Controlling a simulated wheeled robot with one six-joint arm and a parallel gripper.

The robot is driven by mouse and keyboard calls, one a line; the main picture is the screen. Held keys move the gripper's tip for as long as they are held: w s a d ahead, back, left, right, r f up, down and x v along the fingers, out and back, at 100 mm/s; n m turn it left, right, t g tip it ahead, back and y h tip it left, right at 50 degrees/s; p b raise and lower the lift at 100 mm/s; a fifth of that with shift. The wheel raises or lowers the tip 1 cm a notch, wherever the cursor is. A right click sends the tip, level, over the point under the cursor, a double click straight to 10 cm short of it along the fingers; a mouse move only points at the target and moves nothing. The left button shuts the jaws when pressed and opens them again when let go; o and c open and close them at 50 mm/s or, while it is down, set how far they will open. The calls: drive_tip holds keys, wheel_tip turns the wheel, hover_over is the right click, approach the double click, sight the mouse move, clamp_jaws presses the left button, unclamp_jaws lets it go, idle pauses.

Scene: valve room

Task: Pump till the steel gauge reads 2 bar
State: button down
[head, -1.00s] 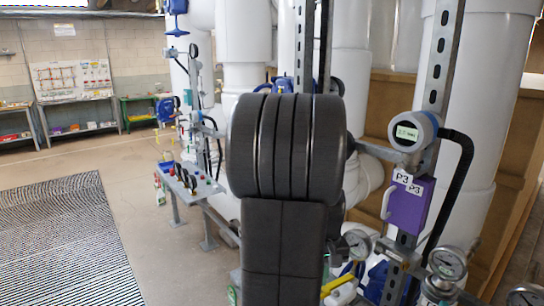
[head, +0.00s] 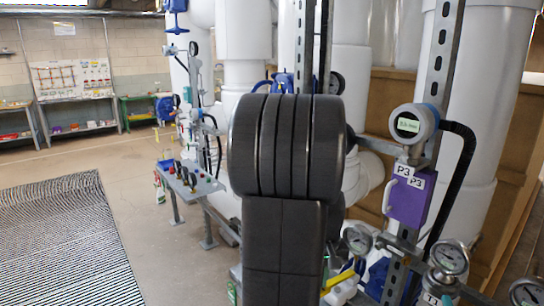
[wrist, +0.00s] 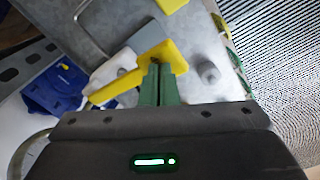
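My gripper (wrist: 160,83) shows in the wrist view with its two green fingers close together. Their tips are at a flat yellow lever (wrist: 118,89), with a wider yellow part just beyond. Whether any of the lever is between the fingers cannot be seen. In the head view my dark arm hides the gripper; a yellow piece (head: 338,281) shows beside it. Round steel-rimmed dial gauges stand at lower right, one (head: 449,258) and another (head: 526,292) cut by the edge. A digital gauge (head: 408,124) is above them. I cannot read the values or tell which is the steel gauge.
A purple box (head: 408,200) marked P3 hangs on the steel upright, with a black hose (head: 462,175) beside it. Large white pipes (head: 470,90) stand behind. A blue part (wrist: 57,88) lies left of the lever. Open floor (head: 110,170) and a grating (head: 65,245) are at left.

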drive_tip(key=shift+f+b, duration=0.95)
drive_tip(key=shift+f, duration=0.6)
wheel_tip(320, 180, up, 5)
drive_tip(key=p, duration=0.4)
drive_tip(key=shift+r, duration=0.1)
drive_tip(key=shift+r+p, duration=0.15)
drive_tip(key=shift+p, duration=0.35)
drive_tip(key=shift+f+b, duration=2)
drive_tip(key=shift+f, duration=0.7)
wheel_tip(320, 180, up, 5)
drive_tip(key=p, duration=0.4)
drive_tip(key=shift+r, duration=0.15)
